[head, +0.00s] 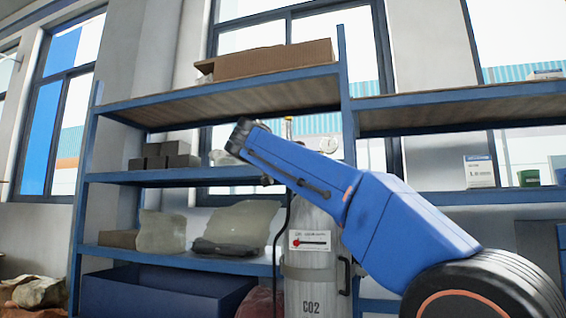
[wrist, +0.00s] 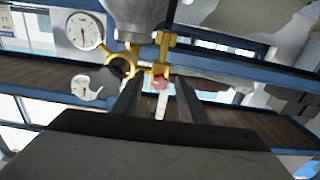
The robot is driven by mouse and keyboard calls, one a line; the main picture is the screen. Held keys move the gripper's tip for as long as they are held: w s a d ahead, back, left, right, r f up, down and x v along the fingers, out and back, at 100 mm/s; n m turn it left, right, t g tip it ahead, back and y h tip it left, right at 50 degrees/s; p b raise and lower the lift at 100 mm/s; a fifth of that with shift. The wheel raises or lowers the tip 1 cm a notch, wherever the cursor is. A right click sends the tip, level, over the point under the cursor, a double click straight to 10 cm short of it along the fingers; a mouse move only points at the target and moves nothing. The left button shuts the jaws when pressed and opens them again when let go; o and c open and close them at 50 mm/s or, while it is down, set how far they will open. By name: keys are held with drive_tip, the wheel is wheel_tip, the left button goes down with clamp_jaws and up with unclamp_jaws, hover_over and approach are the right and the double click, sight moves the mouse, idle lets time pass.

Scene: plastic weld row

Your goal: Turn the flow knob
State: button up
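A grey gas cylinder (head: 305,292) marked CO2 stands in front of the shelves. In the head view, part of its regulator and a round white gauge (head: 328,148) show above my blue arm. The wrist view shows the cylinder top (wrist: 135,12) upside down, with a brass regulator (wrist: 122,66), an upper gauge (wrist: 85,31) and a second gauge (wrist: 85,87). A small reddish knob (wrist: 160,83) sits at the brass fitting. My gripper (wrist: 157,90) is open, its two dark fingers apart on either side of the knob in the picture. I cannot tell whether they touch it.
Blue shelving (head: 215,178) stands behind the cylinder, with a cardboard box (head: 270,60), grey blocks (head: 165,156) and wrapped bundles (head: 160,232). A blue bin (head: 160,295) is low at left. A black hose (head: 277,235) runs down beside the cylinder.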

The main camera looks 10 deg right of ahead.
clamp_jaws()
idle(0.4)
drive_tip(key=m, duration=1)
drive_tip(key=shift+m, duration=0.4)
idle(0.5)
